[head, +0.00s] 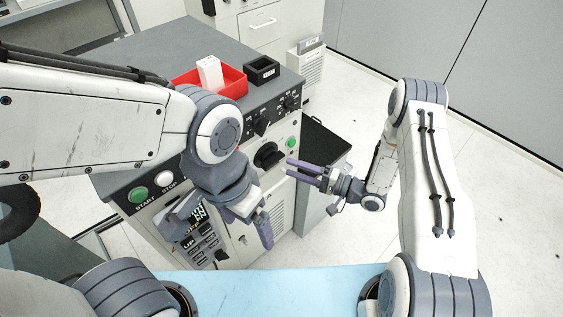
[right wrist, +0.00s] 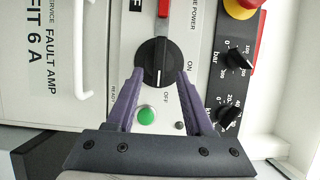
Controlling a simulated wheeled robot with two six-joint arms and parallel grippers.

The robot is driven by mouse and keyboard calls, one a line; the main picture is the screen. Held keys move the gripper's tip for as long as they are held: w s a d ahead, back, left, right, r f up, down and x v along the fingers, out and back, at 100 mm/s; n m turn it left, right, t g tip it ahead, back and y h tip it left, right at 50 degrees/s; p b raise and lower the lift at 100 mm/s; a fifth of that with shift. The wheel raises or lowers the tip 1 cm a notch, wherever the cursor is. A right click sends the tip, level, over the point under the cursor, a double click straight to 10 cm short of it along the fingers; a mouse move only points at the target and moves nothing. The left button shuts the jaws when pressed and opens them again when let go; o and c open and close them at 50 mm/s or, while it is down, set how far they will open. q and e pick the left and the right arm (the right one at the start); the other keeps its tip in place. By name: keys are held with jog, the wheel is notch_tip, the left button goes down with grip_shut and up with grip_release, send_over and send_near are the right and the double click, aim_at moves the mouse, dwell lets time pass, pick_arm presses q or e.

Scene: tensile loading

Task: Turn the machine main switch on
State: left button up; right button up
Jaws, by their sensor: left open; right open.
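The main switch, a black rotary knob (head: 268,155) on the machine's white front panel, also shows large in the right wrist view (right wrist: 157,62). A pale line on it runs downward there, toward the OFF label (right wrist: 166,97); the ON label (right wrist: 190,66) is at its right. My right gripper (head: 290,168) is open, pointing at the switch. In the right wrist view its purple fingers (right wrist: 160,74) stand on either side of the knob's lower part; I cannot tell whether they touch it. My left gripper (head: 247,224) is open and empty in front of the machine's lower front.
A green button (right wrist: 146,114) is between the right fingers, below the knob. Smaller knobs (right wrist: 233,62) and a red-yellow button (right wrist: 242,6) are to the right. A red tray (head: 233,86) and black box (head: 262,70) stand on the machine top. START and STOP buttons (head: 138,194) are at left.

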aim_at(277, 162)
jog(key=shift+p+x, duration=0.3)
jog(key=shift+x, duration=1.95)
grip_shut()
